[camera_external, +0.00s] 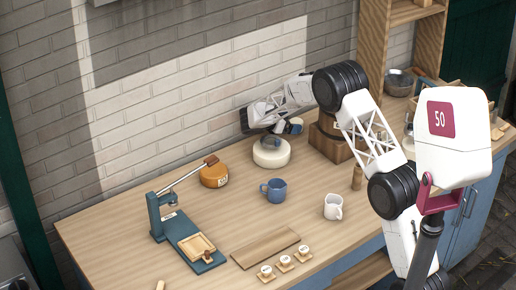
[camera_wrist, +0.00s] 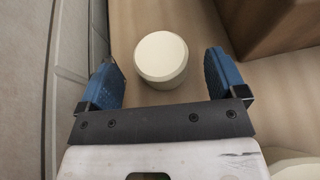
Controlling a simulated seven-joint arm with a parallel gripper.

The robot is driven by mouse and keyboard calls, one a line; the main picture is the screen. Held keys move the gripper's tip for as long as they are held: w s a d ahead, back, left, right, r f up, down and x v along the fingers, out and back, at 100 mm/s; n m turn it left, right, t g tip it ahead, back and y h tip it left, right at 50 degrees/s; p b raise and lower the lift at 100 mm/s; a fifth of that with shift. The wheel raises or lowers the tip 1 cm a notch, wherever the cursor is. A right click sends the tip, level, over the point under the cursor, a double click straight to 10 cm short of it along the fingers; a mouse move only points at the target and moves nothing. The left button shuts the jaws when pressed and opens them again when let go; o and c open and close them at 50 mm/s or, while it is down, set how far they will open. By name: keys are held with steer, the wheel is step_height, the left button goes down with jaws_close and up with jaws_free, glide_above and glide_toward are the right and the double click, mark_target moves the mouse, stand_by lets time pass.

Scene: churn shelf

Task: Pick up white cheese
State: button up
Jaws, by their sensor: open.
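A thick white cheese wheel (camera_external: 271,157) lies on the worktop near the brick wall in the external view, with a rounded grey shape over it. A smaller white cylinder (camera_wrist: 161,58) stands between and slightly beyond the fingers in the wrist view. A pale rounded edge (camera_wrist: 296,169), perhaps the wheel, shows at that view's lower right. My gripper (camera_wrist: 161,66) is open and empty, one blue finger on each side of the cylinder with gaps. In the external view my gripper (camera_external: 286,124) is low behind the wheel; its fingers are partly hidden.
A wooden box (camera_external: 331,139) stands close on the right, and the wall is close behind. An orange cheese (camera_external: 214,175), a blue mug (camera_external: 275,190), a white jug (camera_external: 333,207) and a green lever press (camera_external: 185,235) stand nearby. A wooden board (camera_external: 265,248) lies in front.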

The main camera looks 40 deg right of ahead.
mark_target(296, 121)
steer(key=shift+x, duration=1.6)
steer(key=c, duration=1)
